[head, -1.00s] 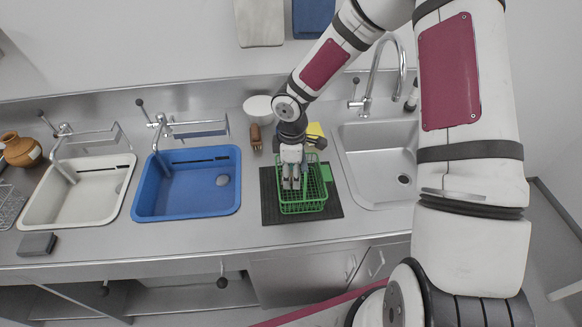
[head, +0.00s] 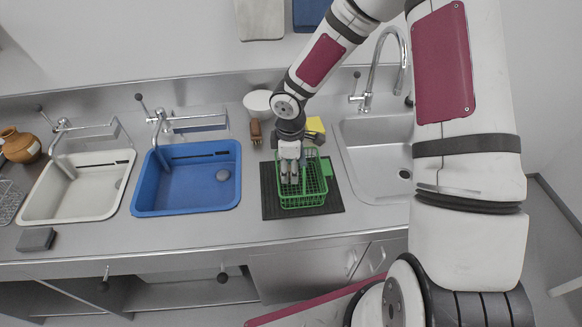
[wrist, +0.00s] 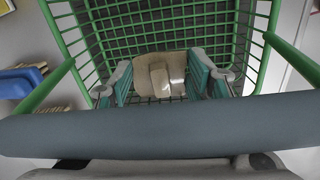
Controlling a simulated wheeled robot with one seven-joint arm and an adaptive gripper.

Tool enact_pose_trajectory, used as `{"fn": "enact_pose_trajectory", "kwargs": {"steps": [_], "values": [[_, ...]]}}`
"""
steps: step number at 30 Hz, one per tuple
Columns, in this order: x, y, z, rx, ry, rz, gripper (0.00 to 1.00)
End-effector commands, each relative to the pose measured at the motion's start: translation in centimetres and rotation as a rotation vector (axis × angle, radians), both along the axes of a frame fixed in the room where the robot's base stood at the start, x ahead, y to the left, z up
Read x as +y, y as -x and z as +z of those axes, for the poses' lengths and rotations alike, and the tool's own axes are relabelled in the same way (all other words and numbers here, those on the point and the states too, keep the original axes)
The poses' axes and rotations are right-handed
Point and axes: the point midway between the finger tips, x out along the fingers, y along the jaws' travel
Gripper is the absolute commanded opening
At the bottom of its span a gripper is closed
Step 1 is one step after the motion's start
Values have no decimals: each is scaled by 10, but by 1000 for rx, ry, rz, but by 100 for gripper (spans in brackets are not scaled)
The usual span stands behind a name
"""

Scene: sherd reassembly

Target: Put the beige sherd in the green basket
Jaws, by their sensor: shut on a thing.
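The green basket (head: 308,203) stands on a dark mat on the counter in the head view. Its green wire walls (wrist: 158,20) also fill the wrist view. My gripper (head: 290,180) points down into the basket. In the wrist view my gripper (wrist: 165,82) is shut on the beige sherd (wrist: 183,62), which sits between the fingers inside the basket walls. Whether the sherd touches the basket floor I cannot tell. In the head view the sherd is hidden by the fingers and basket.
A dark mat (head: 334,201) lies under the basket. A blue basin (head: 190,180) is to the left and a steel sink (head: 373,160) to the right. A white bowl (head: 257,103), a brown brush (head: 256,131) and a yellow item (head: 315,126) lie behind the basket.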

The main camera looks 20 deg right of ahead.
Motion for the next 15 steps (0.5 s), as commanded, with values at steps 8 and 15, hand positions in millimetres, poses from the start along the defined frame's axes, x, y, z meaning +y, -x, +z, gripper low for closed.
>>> {"fn": "enact_pose_trajectory", "kwargs": {"steps": [8, 15], "values": [[-6, 14, -27, 53, -8, -17, 67], [-7, 14, -27, 53, -7, -19, 67]]}}
